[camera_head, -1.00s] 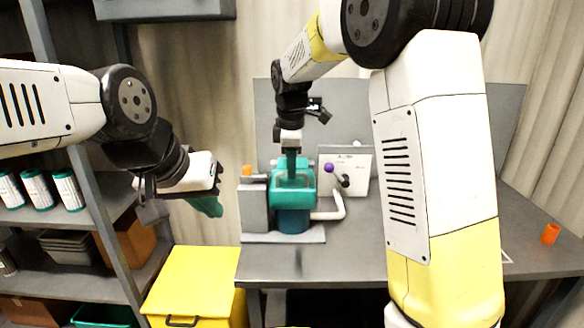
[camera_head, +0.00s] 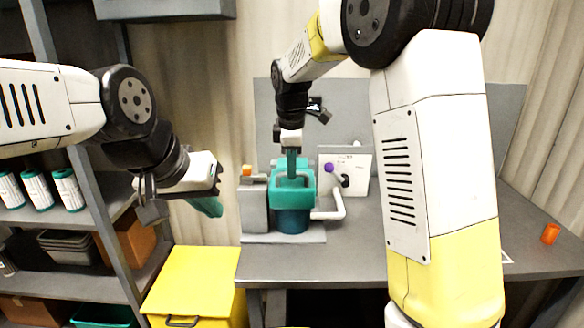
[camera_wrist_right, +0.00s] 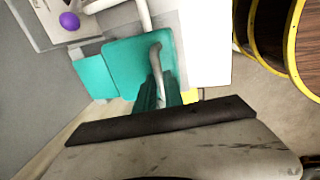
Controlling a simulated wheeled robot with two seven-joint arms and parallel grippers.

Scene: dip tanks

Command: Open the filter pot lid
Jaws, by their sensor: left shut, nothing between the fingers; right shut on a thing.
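The filter pot (camera_head: 292,221) is a dark teal vessel on a grey base on the bench, with a light pipe at its right. Its bright teal lid (camera_head: 279,198) is on top; whether it is slightly raised I cannot tell. My right gripper (camera_head: 292,176) points down at the lid and is shut on its grey handle (camera_wrist_right: 155,58). In the right wrist view the teal fingers (camera_wrist_right: 158,92) close around the handle's lower end, above the lid (camera_wrist_right: 122,60). My left gripper (camera_head: 210,208) is shut and empty, in the air left of the pot.
A grey block (camera_head: 253,208) stands left of the pot. A white panel with a purple knob (camera_head: 328,168) stands behind right. A yellow bin (camera_head: 195,282) is below left, near the shelves (camera_head: 75,285). An orange item (camera_head: 550,234) lies far right on the bench (camera_head: 380,262).

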